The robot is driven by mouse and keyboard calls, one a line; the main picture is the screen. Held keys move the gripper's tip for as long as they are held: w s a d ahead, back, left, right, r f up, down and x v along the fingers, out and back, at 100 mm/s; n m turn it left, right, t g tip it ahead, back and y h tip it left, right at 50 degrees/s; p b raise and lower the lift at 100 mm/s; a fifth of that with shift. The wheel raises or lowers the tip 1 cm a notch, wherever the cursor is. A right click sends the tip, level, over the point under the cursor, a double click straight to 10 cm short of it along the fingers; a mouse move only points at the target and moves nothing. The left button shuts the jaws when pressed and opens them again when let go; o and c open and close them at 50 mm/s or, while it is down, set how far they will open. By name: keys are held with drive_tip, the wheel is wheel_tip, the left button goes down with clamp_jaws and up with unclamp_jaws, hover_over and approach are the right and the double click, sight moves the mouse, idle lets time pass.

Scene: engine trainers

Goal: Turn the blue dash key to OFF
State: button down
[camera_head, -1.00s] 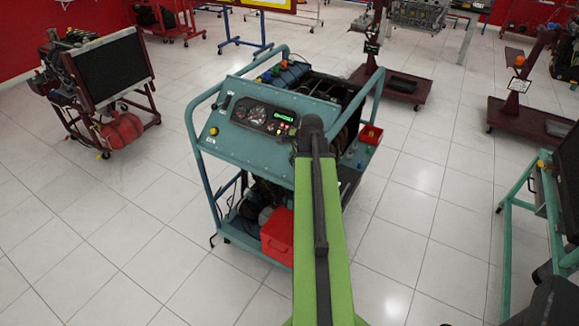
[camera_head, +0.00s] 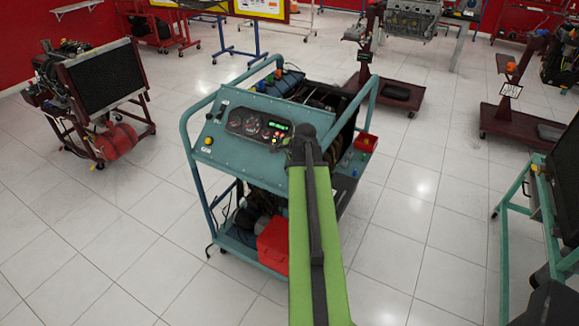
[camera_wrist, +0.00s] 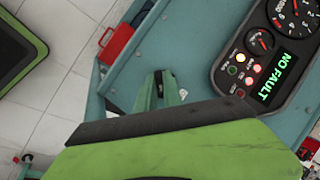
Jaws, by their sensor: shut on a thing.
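The blue-green dash panel (camera_head: 235,152) tops a wheeled engine trainer; it also shows in the wrist view (camera_wrist: 185,68). Its black gauge cluster (camera_head: 258,126) carries dials, lamps and a green display, which reads NO FAULT in the wrist view (camera_wrist: 277,85). My gripper (camera_wrist: 159,80) is at the panel, left of the cluster in the wrist view, with its narrow green fingers closed around a small dark piece at their tips. That piece sits where the blue dash key is gripped; its blue colour and turn position cannot be made out. In the head view my arm hides the gripper.
A blue-green tube frame (camera_head: 188,150) surrounds the trainer. A red tray (camera_head: 366,142) sits at its right side, and a red box (camera_head: 273,246) on its lower shelf. A radiator stand (camera_head: 105,82) is at left. Tiled floor is free on the left and front.

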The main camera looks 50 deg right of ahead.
drive_tip(key=n, duration=0.1)
drive_tip(key=n+g+p, duration=0.1)
drive_tip(key=n+g, duration=0.1)
drive_tip(key=shift+w+d+r+y+p, duration=0.15)
drive_tip(key=shift+w+y+p, duration=0.15)
drive_tip(key=shift+p, duration=0.1)
drive_tip(key=n+g, duration=0.2)
drive_tip(key=n, duration=0.2)
drive_tip(key=shift+p, duration=0.3)
drive_tip(key=shift+g, duration=0.3)
drive_tip(key=c, duration=1.5)
unclamp_jaws()
drive_tip(key=a+r+p, duration=0.1)
drive_tip(key=r+p, duration=0.4)
drive_tip(key=a+r+p, duration=0.1)
drive_tip(key=r+p, duration=0.5)
drive_tip(key=a+r+p, duration=0.1)
drive_tip(key=r+p, duration=0.5)
drive_tip(key=shift+s, duration=0.25)
